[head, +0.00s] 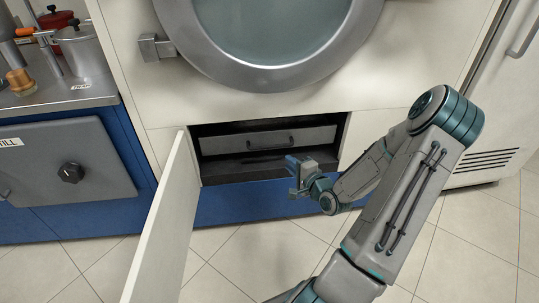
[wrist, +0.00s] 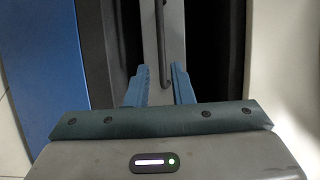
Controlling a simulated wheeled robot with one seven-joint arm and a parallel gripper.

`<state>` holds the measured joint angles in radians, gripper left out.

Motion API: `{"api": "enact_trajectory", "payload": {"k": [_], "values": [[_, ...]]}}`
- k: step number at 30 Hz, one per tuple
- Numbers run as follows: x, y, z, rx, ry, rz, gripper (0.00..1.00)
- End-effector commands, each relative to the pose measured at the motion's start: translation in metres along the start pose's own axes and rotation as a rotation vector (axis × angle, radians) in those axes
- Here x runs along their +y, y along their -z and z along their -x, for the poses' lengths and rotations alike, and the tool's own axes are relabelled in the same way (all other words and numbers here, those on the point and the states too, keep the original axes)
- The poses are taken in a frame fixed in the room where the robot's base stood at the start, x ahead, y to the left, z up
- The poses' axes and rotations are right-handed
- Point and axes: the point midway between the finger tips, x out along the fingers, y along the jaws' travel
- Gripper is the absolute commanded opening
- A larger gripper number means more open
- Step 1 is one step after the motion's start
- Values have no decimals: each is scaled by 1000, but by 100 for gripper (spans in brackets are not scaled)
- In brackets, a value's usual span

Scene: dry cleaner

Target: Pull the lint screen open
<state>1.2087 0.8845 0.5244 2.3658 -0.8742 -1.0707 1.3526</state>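The lint screen (head: 225,145) is a grey, wide, low front with a dark bar handle (head: 271,143), set in a dark opening under the big round door. It appears flush within the opening. My gripper (head: 291,164) is in front of the opening, near the handle's right end and a little below it in the head view. In the wrist view its two blue fingers (wrist: 159,76) are apart and empty. The handle (wrist: 162,45) shows in line with the gap between them, with its near end between the fingertips. I cannot tell whether the fingers reach around it.
A cream flap door (head: 166,225) stands swung open at the left of the opening. The round door (head: 268,75) is above. A blue plinth (head: 240,203) runs below. A counter with pots (head: 80,50) is at the left. Tiled floor (head: 215,278) in front is clear.

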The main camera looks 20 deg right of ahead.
Motion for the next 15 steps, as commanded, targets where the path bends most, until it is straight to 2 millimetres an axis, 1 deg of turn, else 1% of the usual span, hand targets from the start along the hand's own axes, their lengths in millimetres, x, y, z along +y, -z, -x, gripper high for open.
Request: {"api": "enact_trajectory", "payload": {"k": [5,8,15], "values": [[1,1,-16,0,17,-13,21],[2,0,-34,-1,16,-12,21],[2,1,-86,0,16,-11,21]]}}
